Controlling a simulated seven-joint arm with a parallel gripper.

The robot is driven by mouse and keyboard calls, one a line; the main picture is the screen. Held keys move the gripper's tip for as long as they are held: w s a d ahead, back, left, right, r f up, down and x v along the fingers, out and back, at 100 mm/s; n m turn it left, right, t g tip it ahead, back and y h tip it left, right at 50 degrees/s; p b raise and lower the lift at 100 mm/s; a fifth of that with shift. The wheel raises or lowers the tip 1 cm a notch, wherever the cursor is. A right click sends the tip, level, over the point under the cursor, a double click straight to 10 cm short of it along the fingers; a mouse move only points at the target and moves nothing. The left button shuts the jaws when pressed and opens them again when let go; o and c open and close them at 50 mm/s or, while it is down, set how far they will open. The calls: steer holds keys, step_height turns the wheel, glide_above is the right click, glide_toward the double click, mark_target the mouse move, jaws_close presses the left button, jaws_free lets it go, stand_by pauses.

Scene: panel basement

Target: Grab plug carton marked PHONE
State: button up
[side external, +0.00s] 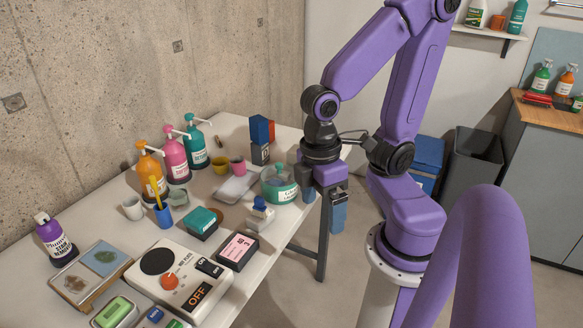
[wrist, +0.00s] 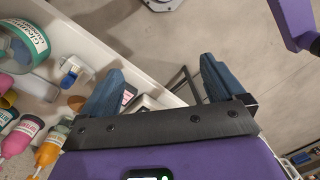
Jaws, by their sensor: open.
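I cannot read the word PHONE on anything in view. A dark box with a pink label (side external: 238,250) lies near the table's front edge in the side view; its print is too small to read. A teal box (side external: 201,222) sits behind it, also with unreadable print. My gripper (side external: 323,207) is open and empty, with blue fingers pointing down, just off the front edge of the table at the far right. In the wrist view my gripper (wrist: 160,85) shows its two fingers spread, with the table edge and floor between and below them. Part of a pink-labelled item (wrist: 128,96) shows beside the left finger.
A green-labelled tub (side external: 279,186) stands on the white table (side external: 95,222) close to my gripper. A white-and-blue item (side external: 260,212) is in front of it. Pump bottles (side external: 175,160) line the back. A hot-plate device (side external: 178,278) sits at the front left.

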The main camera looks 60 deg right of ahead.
steer(key=w+d+f+m+g+y, duration=0.4)
steer(key=w+d+m+y, duration=0.15)
steer(key=m, duration=0.95)
steer(key=m+t+h, duration=0.5)
steer(key=m+t, duration=1.3)
steer(key=m, duration=1.3)
glide_toward(292, 163)
steer(key=w+d+f, duration=0.1)
steer(key=w, duration=0.1)
steer(key=w+f, duration=0.1)
steer(key=w, duration=0.1)
steer(key=w+d+f, duration=0.1)
steer(key=f, duration=0.1)
steer(key=shift+w+d, duration=0.3)
steer(key=shift+w, duration=0.1)
steer(key=shift+x, duration=2.7)
steer(key=shift+d, duration=0.1)
steer(key=c, duration=1.1)
